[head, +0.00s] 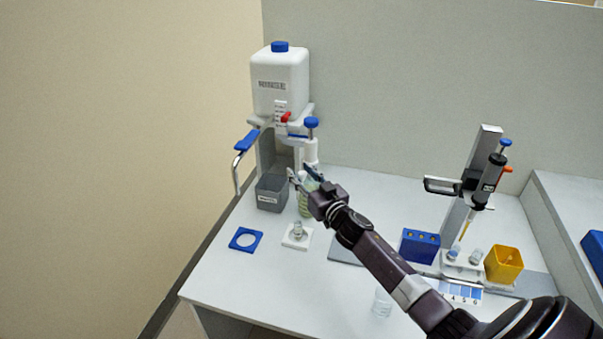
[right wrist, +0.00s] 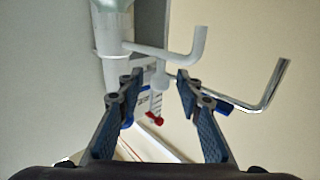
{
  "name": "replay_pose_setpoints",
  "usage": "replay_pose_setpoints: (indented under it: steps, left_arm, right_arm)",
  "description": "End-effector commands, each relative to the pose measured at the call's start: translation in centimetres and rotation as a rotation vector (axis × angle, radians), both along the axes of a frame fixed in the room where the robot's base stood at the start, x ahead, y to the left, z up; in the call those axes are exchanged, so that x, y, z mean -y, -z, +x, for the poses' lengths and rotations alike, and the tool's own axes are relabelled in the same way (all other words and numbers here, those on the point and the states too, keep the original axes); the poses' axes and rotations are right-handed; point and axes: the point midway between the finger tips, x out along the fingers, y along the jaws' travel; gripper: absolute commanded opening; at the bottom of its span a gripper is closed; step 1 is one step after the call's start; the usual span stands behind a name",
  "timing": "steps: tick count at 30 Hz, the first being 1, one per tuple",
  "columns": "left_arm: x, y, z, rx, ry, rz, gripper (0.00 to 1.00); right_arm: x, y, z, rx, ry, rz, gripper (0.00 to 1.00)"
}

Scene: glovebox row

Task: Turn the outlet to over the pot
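A chrome bent outlet tube (head: 237,172) with a blue handle (head: 246,140) hangs left of the rinse stand; the tube also shows at right in the right wrist view (right wrist: 268,92). A pale bent spout (right wrist: 190,52) comes off a white cylinder (right wrist: 115,45), ahead of my right fingers. I cannot tell which one the task calls the outlet. A grey pot (head: 270,197) with a label stands below the stand. A greenish vessel (head: 304,208) stands right of it, partly hidden. My right gripper (head: 306,176) is open and empty, in front of the white cylinder. My left gripper is out of view.
A white rinse bottle (head: 280,85) tops the stand, with a red tap (head: 286,117). A pipette stand (head: 471,190), blue rack (head: 420,246) and yellow box (head: 504,264) are right.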

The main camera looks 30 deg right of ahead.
Motion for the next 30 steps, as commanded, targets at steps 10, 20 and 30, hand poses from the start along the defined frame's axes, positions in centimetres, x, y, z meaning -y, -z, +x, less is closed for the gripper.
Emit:
replay_pose_setpoints:
  steps: [10,20,30]
  left_arm:
    - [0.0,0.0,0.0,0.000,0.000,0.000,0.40]
    - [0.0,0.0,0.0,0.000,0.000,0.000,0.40]
    - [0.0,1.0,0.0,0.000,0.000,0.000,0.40]
  right_arm:
    - [0.0,0.0,0.0,0.000,0.000,0.000,0.02]
    - [0.0,0.0,0.0,0.000,0.000,-0.001,0.00]
    - [-0.5,0.2,0.4,0.002,0.066,0.006,0.00]
